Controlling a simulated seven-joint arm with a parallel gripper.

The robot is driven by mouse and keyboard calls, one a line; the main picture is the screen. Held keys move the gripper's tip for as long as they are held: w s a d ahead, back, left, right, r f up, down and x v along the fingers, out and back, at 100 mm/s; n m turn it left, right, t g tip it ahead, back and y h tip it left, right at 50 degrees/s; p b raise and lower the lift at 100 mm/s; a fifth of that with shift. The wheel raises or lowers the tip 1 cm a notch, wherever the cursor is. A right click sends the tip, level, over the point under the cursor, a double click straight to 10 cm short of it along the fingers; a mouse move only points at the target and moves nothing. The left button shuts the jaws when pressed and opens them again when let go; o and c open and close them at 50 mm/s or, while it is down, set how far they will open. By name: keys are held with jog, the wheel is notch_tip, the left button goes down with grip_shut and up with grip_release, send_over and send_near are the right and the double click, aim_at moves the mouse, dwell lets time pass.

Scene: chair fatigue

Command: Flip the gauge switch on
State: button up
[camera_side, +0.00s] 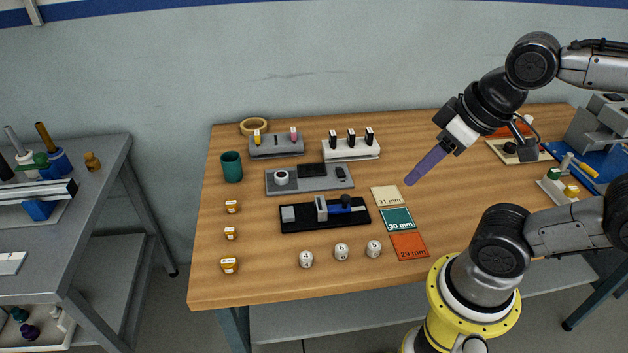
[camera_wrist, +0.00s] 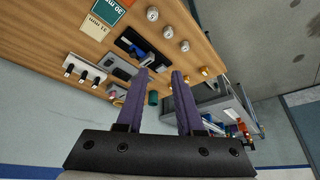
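A flat grey gauge panel (camera_side: 309,187) lies in the middle of the table, with a dark display (camera_side: 312,170) and a round white-rimmed knob (camera_side: 281,177). A small dark switch (camera_side: 341,171) sits at its right end; its on or off position is too small to tell. The panel also shows in the wrist view (camera_wrist: 110,69), left of the fingers. My gripper (camera_side: 410,181) has purple fingers and hangs above the table, right of the panel and apart from it. In the wrist view the fingers (camera_wrist: 160,74) are spread with nothing between them.
A black fixture (camera_side: 293,226) with a blue part lies in front of the panel. Behind stand a white rack (camera_side: 350,153) and a grey rack (camera_side: 277,151). A green cup (camera_side: 232,167) is left; coloured cards (camera_side: 397,220) lie right. Several numbered pieces (camera_side: 341,251) stand in front.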

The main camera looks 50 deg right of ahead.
jog(key=o, duration=0.3)
jog(key=shift+m, duration=0.3)
jog(key=r, duration=0.1)
jog(key=w+r, duration=0.1)
jog(key=r, duration=0.1)
jog(key=w+r, duration=0.1)
jog(key=r, duration=0.1)
jog(key=w+d+r+m+g, duration=0.3)
jog(key=w+r, duration=0.4)
jog(key=w, duration=0.4)
jog(key=m+g+y, duration=0.3)
jog(key=m+g, duration=0.2)
send_over(341, 172)
jog(key=w+d, duration=0.4)
notch_tip(341, 172, down, 25)
jog(key=x, duration=1.3)
jog(key=shift+a, duration=0.1)
